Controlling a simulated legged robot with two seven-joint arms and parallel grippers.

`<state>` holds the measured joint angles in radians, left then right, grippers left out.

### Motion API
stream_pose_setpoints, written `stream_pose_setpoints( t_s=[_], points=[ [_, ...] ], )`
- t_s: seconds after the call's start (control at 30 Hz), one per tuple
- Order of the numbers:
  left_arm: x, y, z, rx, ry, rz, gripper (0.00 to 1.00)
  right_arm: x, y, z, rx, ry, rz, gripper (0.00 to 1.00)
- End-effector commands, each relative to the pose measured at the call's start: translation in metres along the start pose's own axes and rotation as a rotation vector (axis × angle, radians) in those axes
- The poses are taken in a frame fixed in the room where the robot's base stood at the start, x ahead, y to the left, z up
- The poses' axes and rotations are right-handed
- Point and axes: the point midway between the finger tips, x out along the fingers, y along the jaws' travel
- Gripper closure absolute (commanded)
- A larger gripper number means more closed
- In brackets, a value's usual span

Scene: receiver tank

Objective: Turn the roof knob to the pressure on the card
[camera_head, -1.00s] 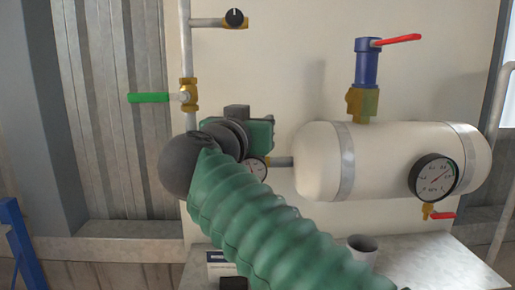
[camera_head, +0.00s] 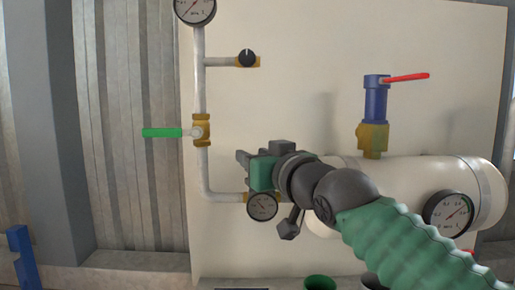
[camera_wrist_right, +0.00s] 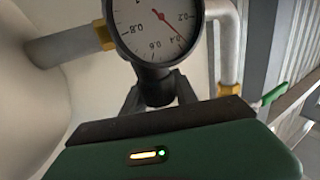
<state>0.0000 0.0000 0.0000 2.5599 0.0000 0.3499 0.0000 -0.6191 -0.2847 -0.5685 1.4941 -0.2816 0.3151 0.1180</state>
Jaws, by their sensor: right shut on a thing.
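My right gripper (camera_head: 243,160) is shut just above the small round gauge (camera_head: 262,206) on the lower pipe, left of the tank. The thing between its fingers is hidden in the head view; it seems to be the roof knob, but I cannot see it clearly. In the right wrist view, the dark fingers (camera_wrist_right: 150,98) reach to behind the gauge (camera_wrist_right: 157,30), which appears upside down. Its red needle lies near 0.4. The card is not readable in any view now. My left gripper is not in view.
The cream tank (camera_head: 470,175) carries a larger gauge (camera_head: 447,213) and a blue valve with a red lever (camera_head: 405,77). A green-handled valve (camera_head: 162,132), a small black knob (camera_head: 247,58) and a top gauge (camera_head: 195,8) are on the left pipe. A green cup (camera_head: 320,283) stands below.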

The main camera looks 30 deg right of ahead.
Motion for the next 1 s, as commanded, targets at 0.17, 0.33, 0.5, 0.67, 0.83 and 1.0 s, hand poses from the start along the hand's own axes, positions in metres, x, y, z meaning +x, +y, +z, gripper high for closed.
stream_pose_setpoints(
  t_s=[0.17, 0.33, 0.5, 0.67, 0.83, 1.0],
  points=[
    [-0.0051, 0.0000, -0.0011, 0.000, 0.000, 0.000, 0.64, -0.0002, -0.0008, -0.0012, 0.000, 0.001, -0.031, 1.00],
    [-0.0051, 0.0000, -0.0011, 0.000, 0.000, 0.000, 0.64, 0.0001, -0.0009, 0.0002, -0.002, 0.000, -0.038, 1.00],
    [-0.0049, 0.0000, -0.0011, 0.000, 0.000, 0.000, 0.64, 0.0002, -0.0010, 0.0008, -0.003, -0.001, -0.038, 1.00],
    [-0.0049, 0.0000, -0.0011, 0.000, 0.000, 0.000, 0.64, 0.0003, -0.0011, 0.0011, -0.003, -0.002, -0.037, 0.55],
    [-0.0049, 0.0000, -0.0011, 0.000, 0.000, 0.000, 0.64, 0.0002, -0.0013, 0.0010, -0.003, -0.002, -0.038, 0.44],
    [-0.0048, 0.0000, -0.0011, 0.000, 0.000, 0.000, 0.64, 0.0002, -0.0013, 0.0009, -0.002, -0.002, -0.038, 0.44]
  ],
)
